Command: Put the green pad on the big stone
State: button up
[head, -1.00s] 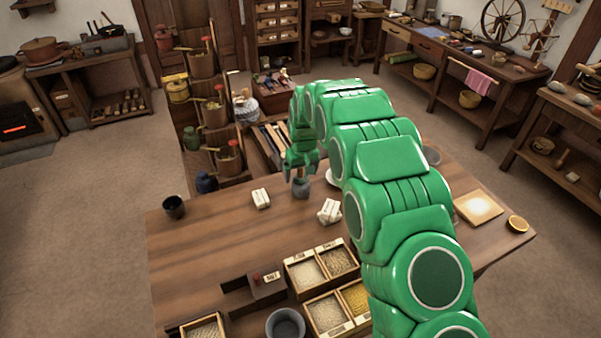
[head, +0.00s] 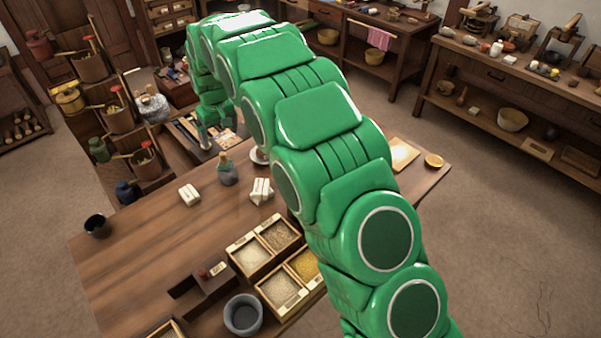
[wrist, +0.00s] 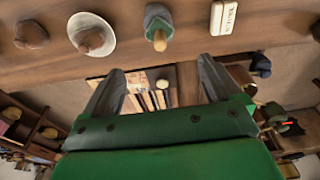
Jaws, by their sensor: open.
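My gripper (head: 212,128) is open and empty, beyond the far edge of the wooden table. In the wrist view its two grey fingers (wrist: 160,88) stand wide apart, with a tray of tools (wrist: 140,88) below and beyond them. I cannot pick out a green pad in either now view. I cannot tell which thing is the big stone. Brown rounded things that may be stones show in the wrist view: one on the table (wrist: 32,35), one on a pale dish (wrist: 97,42). A grey-green jar with a cork (head: 227,173) stands near the far table edge, apart from my gripper.
White labelled blocks (head: 189,194), a dark cup (head: 97,226) and grain boxes (head: 250,255) occupy the table (head: 130,270). A stepped shelf with pots (head: 145,160) stands beyond it. A side bench (head: 510,75) bears stones and bowls. The table's left part is clear.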

jog(key=s+d+r+m, duration=0.2)
jog(key=s+d+r, duration=0.3)
jog(key=d, duration=0.5)
jog(key=s+d+r+m+g+h, duration=0.1)
jog(key=s+d+r, duration=0.4)
jog(key=d, duration=0.4)
jog(key=s+d+r+m, duration=0.2)
jog(key=s+d+r, duration=0.3)
jog(key=d, duration=0.5)
jog(key=s+d+m, duration=0.1)
jog(key=s+d, duration=0.3)
jog(key=s, duration=0.6)
jog(key=s+d+f+m+g, duration=0.1)
jog(key=s+d, duration=0.4)
jog(key=s, duration=0.5)
jog(key=s+d+m+g, duration=0.1)
jog(key=s+d, duration=0.3)
jog(key=s, duration=0.7)
jog(key=shift+d+f+m, duration=0.25)
jog(key=shift+f+m, duration=0.15)
jog(key=shift+m, duration=0.1)
